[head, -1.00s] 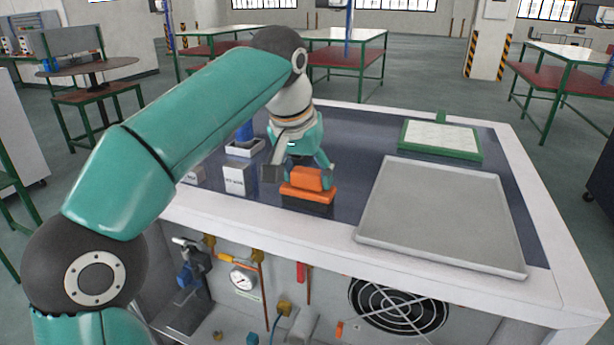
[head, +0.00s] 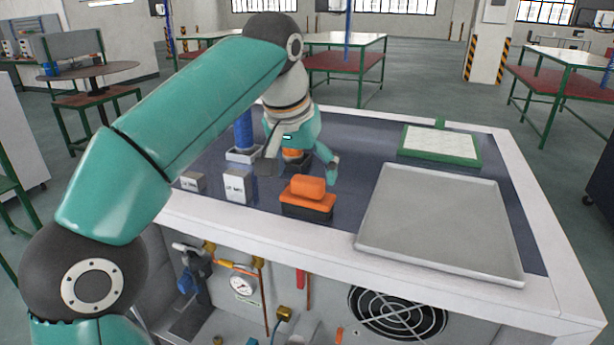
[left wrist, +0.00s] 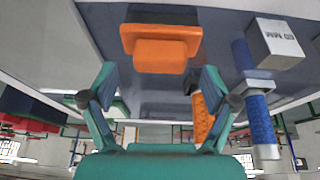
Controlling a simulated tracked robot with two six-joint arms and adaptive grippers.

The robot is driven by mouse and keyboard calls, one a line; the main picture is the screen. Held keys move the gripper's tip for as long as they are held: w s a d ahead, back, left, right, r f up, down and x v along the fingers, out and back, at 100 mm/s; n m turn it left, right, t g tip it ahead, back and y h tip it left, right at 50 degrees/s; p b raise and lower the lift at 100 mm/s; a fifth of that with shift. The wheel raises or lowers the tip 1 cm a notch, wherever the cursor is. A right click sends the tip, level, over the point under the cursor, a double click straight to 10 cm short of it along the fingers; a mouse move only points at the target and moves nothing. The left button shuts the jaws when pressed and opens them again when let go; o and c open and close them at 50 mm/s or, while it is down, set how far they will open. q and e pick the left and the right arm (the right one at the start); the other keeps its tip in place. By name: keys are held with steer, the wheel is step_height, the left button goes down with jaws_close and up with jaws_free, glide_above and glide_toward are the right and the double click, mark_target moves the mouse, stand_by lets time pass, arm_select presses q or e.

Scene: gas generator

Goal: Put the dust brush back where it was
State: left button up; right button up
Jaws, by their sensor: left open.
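The dust brush (head: 308,188), with an orange handle and a dark lower part, stands on the dark top of the generator cabinet near its front edge. Its orange handle also shows in the left wrist view (left wrist: 162,52), upper middle. My left gripper (head: 300,168) is open and empty, just behind the brush in the head view. In the left wrist view its two fingers (left wrist: 158,82) are spread wide, with the brush beyond the tips and apart from them. My right gripper is not in view.
A grey tray (head: 440,220) and a green-framed panel (head: 440,143) lie to the right. Small labelled boxes (head: 238,187) stand left of the brush. A blue cylindrical tool (head: 243,132) is behind them, and an orange-handled tool (left wrist: 203,120) stands near the gripper.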

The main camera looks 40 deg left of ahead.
arm_select(q)
steer(key=p+v, duration=0.3)
steer(key=v, duration=0.6)
